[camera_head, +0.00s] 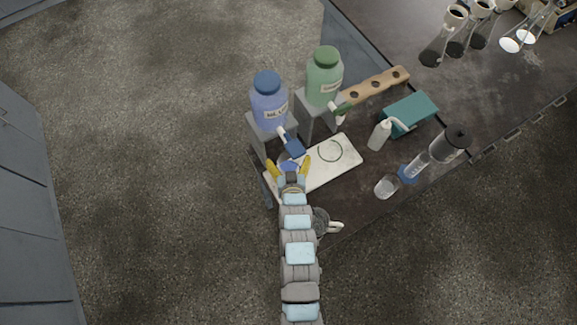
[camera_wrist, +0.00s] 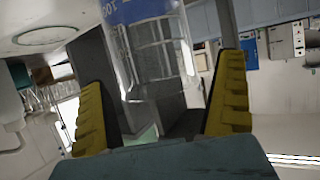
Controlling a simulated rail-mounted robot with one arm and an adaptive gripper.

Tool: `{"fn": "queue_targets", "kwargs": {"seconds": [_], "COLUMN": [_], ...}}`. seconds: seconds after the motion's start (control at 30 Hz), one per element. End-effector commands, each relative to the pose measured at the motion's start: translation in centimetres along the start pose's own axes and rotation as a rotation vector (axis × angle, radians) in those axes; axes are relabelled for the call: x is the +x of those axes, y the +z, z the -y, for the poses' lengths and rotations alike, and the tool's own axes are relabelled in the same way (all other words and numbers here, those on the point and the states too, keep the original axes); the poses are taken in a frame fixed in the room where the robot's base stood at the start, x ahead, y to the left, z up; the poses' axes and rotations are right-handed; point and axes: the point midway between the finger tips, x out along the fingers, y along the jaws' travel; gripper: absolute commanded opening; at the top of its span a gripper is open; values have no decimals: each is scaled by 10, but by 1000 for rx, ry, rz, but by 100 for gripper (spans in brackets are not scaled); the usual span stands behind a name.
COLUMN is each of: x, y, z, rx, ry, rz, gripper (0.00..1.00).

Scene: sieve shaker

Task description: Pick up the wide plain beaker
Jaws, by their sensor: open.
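My gripper (camera_head: 288,168) is open over the left part of the white plate (camera_head: 343,164), its yellow fingers spread. In the wrist view, a clear glass beaker (camera_wrist: 158,75) shows between and beyond the open fingers (camera_wrist: 165,105), with blue lettered material at its upper end in that picture. I cannot see the fingers touching it. In the head view, my gripper mostly hides it; a blue patch shows there. Another clear beaker (camera_head: 387,187) stands near the table's front edge. A glass vessel with a pale handle (camera_head: 322,222) is partly behind my arm. I cannot tell which is the widest.
Flasks stand far right.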

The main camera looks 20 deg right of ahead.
Motion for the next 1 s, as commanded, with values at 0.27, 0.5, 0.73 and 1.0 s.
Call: {"fn": "queue_targets", "kwargs": {"seconds": [0.27,0.5,0.73,1.0], "x": [0,0,0,-1], "y": [-1,-1,-2,-6], "z": [0,0,0,0], "rx": [0,0,0,0], "ry": [0,0,0,0], "rz": [-2,-2,-3,-4], "gripper": [80,27,27,27]}}
